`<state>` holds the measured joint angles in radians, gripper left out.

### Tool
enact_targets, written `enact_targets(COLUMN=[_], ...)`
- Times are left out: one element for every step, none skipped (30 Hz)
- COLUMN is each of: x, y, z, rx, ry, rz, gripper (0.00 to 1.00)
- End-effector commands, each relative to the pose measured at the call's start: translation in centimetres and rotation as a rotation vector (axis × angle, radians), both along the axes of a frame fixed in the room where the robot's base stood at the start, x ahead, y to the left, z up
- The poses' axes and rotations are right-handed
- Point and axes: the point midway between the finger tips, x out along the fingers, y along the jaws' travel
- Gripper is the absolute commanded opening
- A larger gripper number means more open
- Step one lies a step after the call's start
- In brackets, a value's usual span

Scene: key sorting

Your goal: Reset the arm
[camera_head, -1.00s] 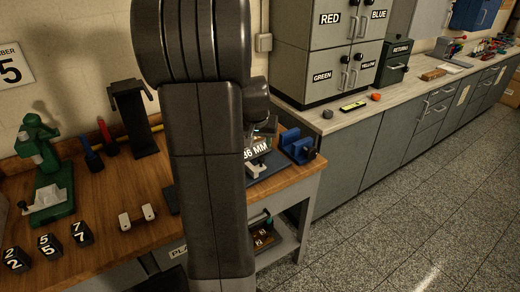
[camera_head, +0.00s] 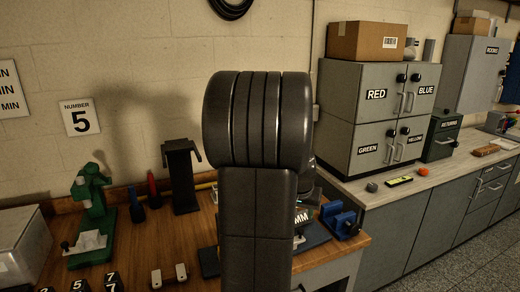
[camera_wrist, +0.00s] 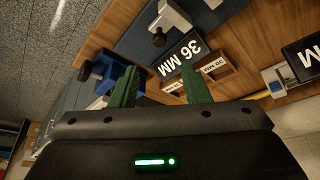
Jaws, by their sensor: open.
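My gripper (camera_wrist: 160,90) shows in the wrist view with its two green fingers apart and nothing between them. It hangs above the wooden workbench (camera_head: 140,245), near a black block marked 36 MM (camera_wrist: 183,55) and a blue vise-like tool (camera_wrist: 112,77). In the head view my dark arm stands upright in the middle and hides part of the bench. My gripper itself is hidden there behind the arm. The blue tool (camera_head: 341,219) shows just right of my arm.
A green press (camera_head: 92,190), a black stand (camera_head: 181,175) and number blocks (camera_head: 80,285) stand on the bench left of my arm. A grey cabinet (camera_head: 375,120) with colour labels stands on the counter at right.

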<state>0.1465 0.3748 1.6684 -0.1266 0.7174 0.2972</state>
Motion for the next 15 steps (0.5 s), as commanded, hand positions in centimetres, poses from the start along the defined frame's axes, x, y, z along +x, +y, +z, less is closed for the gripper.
enact_targets(x=[0.3, 0.5, 0.7, 0.9, 1.1, 1.4, 1.6, 1.8, 2.0, 2.2, 2.4, 2.6, 2.8, 2.9, 3.1], y=[-0.2, -0.2, -0.3, -0.4, -0.5, -0.6, -0.7, -0.7, -0.8, -0.9, -1.0, -1.0, -1.1, -1.2, -1.2], z=[-1.1, -1.6, -2.4, -2.9, -3.4, -4.0, -4.5, -5.0, -5.6, -6.1, -6.5, -7.1, -7.5, -7.8, -8.3], rx=[0.001, 0.001, 0.001, 0.001, 0.001, 0.001, 0.001, 0.001, 0.001, 0.001, 0.001, 0.001, 0.001, 0.001, 0.001], ry=[0.005, 0.005, 0.006, 0.005, 0.005, 0.005, 0.005, 0.005, 0.005, 0.005, 0.005, 0.004, 0.004, 0.004, 0.003], rz=[0.0, 0.0, 0.0, 0.0, 0.0, -0.001, -0.001, -0.001, -0.001, -0.001, -0.001, -0.001, -0.001, -0.001, -0.001], gripper=[0.42, 0.42, 0.42, 0.42, 0.42, 0.42, 0.42, 0.42, 0.42, 0.42, 0.42, 0.42, 0.42, 0.42, 0.42])
